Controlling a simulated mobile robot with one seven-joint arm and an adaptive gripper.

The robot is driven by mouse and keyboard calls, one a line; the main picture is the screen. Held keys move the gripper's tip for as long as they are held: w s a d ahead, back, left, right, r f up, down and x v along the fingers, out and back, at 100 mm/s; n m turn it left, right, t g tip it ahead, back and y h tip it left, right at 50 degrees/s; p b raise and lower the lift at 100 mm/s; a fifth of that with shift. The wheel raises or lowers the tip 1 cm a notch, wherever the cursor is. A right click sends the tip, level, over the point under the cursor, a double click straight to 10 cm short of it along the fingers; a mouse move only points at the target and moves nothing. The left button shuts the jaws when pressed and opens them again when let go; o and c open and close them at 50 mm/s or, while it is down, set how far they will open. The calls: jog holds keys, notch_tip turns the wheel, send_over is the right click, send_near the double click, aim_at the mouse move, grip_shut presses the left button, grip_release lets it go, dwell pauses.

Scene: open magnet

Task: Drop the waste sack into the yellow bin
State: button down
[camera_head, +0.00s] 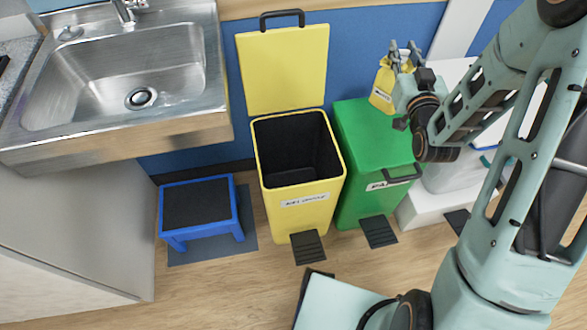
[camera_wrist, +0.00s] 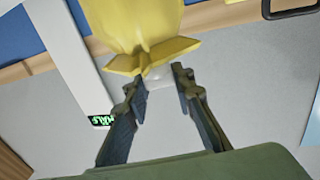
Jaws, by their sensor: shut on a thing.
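The waste sack (camera_head: 383,88) is yellow with a pale label, and hangs at my gripper in the head view, in front of the blue wall and above the green bin. My gripper (camera_head: 402,60) is shut on the sack's neck. In the wrist view the sack (camera_wrist: 140,28) shows its gathered end at the fingertips of my gripper (camera_wrist: 160,80). The yellow bin (camera_head: 262,165) stands left of the green bin, its lid (camera_head: 283,70) raised against the wall and its dark inside open. The sack is to the right of this opening and higher.
The green bin (camera_head: 365,125) has its lid shut and stands right beside the yellow bin. A white bin (camera_head: 450,180) is farther right, partly behind my arm. A blue step stool (camera_head: 198,210) and a steel sink (camera_head: 125,75) are at left. Black pedals (camera_head: 308,247) stick out in front.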

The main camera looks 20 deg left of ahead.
jog(key=s+a+f+n+g+y+b, duration=0.45)
jog(key=a+f, duration=0.25)
jog(key=a, duration=0.4)
jog(key=s+a+f+n+g+y+b, duration=0.45)
jog(key=a+f+y, duration=0.2)
jog(key=a, duration=0.35)
jog(key=shift+h, duration=0.3)
jog(key=f+b, duration=0.2)
jog(key=f, duration=0.1)
jog(key=f+b, duration=0.2)
jog(key=shift+w+a+f, duration=0.15)
jog(key=shift+a+f, duration=0.05)
jog(key=shift+f, duration=0.2)
jog(key=c, duration=1.6)
grip_release()
jog(key=shift+d, duration=0.15)
jog(key=v, duration=1.2)
jog(key=shift+r, duration=0.1)
